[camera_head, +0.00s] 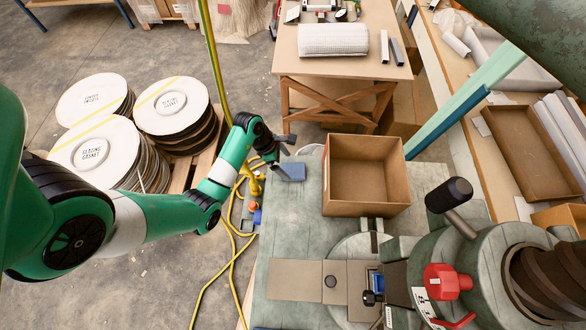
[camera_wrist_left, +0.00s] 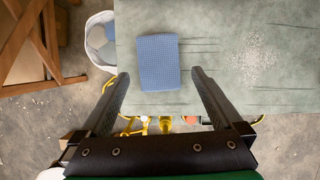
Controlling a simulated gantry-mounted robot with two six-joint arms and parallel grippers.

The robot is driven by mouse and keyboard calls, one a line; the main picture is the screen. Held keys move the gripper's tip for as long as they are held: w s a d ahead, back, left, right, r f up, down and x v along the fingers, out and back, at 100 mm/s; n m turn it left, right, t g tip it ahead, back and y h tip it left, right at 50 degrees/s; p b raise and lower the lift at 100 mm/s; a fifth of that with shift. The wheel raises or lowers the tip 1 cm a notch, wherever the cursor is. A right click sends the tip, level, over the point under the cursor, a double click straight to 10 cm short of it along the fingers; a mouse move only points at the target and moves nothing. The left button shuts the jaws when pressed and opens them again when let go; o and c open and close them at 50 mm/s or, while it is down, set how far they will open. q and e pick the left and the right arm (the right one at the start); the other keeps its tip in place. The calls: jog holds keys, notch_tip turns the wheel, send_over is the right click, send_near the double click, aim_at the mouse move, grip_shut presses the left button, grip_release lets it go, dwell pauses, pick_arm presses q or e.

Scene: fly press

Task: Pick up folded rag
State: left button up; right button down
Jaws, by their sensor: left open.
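The folded rag is a small blue rectangle. In the head view the rag (camera_head: 293,171) lies near the left edge of the grey-green press table (camera_head: 300,225), left of an open cardboard box. In the left wrist view the rag (camera_wrist_left: 158,62) lies flat at the table's edge, ahead of and between the fingers. My left gripper (camera_head: 285,156) is over the table edge at the rag, partly covering it in the head view. Its two fingers (camera_wrist_left: 158,75) are spread apart with nothing between them. My right gripper is not in view.
The open cardboard box (camera_head: 366,175) stands right of the rag. The fly press (camera_head: 500,265) with a black handle (camera_head: 449,194) fills the lower right. A white bucket (camera_wrist_left: 99,42) stands beside the table. Yellow hoses (camera_head: 236,240) run down the table's left side.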

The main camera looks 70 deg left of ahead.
aim_at(292, 170)
pick_arm(q)
jog(key=b+x, duration=0.2)
jog(key=x, duration=0.2)
jog(key=shift+w+f, duration=0.2)
jog(key=shift+f, duration=0.05)
jog(key=shift+w+d+f, duration=0.1)
jog(key=shift+f, duration=0.1)
jog(key=shift+f, duration=0.2)
jog(key=c, duration=1.2)
